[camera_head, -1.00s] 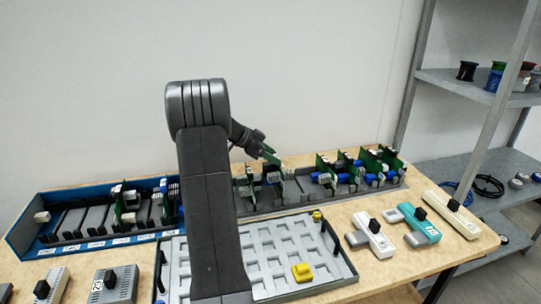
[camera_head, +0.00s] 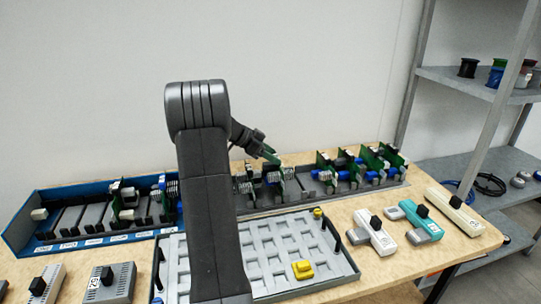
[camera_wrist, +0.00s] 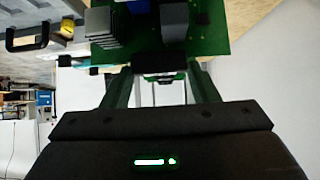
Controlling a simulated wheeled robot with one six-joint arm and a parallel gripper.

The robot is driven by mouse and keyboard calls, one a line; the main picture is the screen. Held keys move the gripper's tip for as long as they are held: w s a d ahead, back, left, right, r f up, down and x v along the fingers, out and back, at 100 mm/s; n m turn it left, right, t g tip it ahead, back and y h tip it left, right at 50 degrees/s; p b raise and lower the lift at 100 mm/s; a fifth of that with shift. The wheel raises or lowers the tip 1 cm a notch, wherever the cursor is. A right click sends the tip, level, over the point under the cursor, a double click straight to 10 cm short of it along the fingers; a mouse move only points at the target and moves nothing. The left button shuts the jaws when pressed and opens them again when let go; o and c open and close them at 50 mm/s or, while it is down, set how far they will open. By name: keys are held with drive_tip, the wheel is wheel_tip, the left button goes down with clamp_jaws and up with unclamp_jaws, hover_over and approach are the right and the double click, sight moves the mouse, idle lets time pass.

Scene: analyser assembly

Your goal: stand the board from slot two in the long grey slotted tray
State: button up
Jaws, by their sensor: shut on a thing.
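My gripper (camera_head: 266,151) is shut on a green circuit board, whose edge shows in the head view (camera_head: 273,159). In the wrist view the board (camera_wrist: 208,38) sits between the fingertips (camera_wrist: 158,78), with grey finned and dark parts on its face. The long grey slotted tray (camera_head: 318,198) lies at the back right and holds several upright boards (camera_head: 370,160). My gripper is over the tray's left-middle part; whether the held board touches the tray cannot be told. The blue rack (camera_head: 22,235) with labelled slots stands at the left; its slot labels are too small to read surely.
My arm hides the middle of the table. A shallow grey tray (camera_head: 345,262) with a yellow piece (camera_head: 302,270) lies in front. White and teal modules (camera_head: 420,222) sit at the right, grey boxes (camera_head: 112,283) at the front left. Metal shelving (camera_head: 450,82) stands at the right.

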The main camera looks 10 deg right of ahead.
drive_tip(key=shift+f, duration=0.15)
drive_tip(key=shift+f+b, duration=0.4)
drive_tip(key=shift+b, duration=0.3)
drive_tip(key=shift+f+b, duration=0.75)
drive_tip(key=shift+b, duration=0.2)
idle(0.4)
drive_tip(key=o, duration=1.4)
drive_tip(key=shift+r+b, duration=0.2)
drive_tip(key=shift+b, duration=0.15)
drive_tip(key=shift+r+p, duration=0.3)
drive_tip(key=shift+r, duration=1.45)
idle(0.5)
